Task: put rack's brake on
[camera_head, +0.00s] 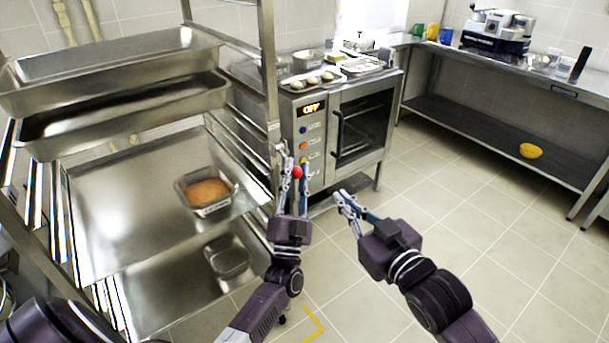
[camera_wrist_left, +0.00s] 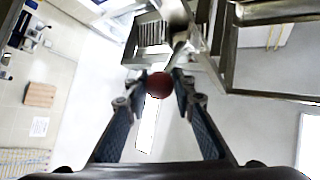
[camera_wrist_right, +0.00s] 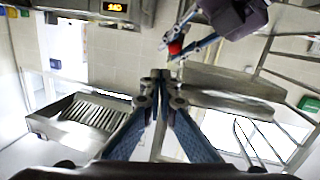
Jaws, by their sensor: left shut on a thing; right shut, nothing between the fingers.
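The steel rack (camera_head: 269,62) stands at the left with its trays and shelves. A red ball knob (camera_head: 297,172) shows by the rack's right front upright; in the left wrist view the knob (camera_wrist_left: 159,85) sits on a thin metal lever (camera_wrist_left: 177,52). My left gripper (camera_head: 296,166) is shut on the red knob, with one finger on each side of it. My right gripper (camera_head: 343,196) is shut and empty, to the right of the knob and apart from it. The right wrist view also shows the knob (camera_wrist_right: 175,49). The lever is mostly hidden in the head view.
A loaf pan (camera_head: 207,209) stands on a rack shelf, below deep trays (camera_head: 110,100). An oven (camera_head: 312,150) with food on top stands just behind my left gripper. A counter (camera_head: 500,72) runs along the right. The tiled floor at right is clear.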

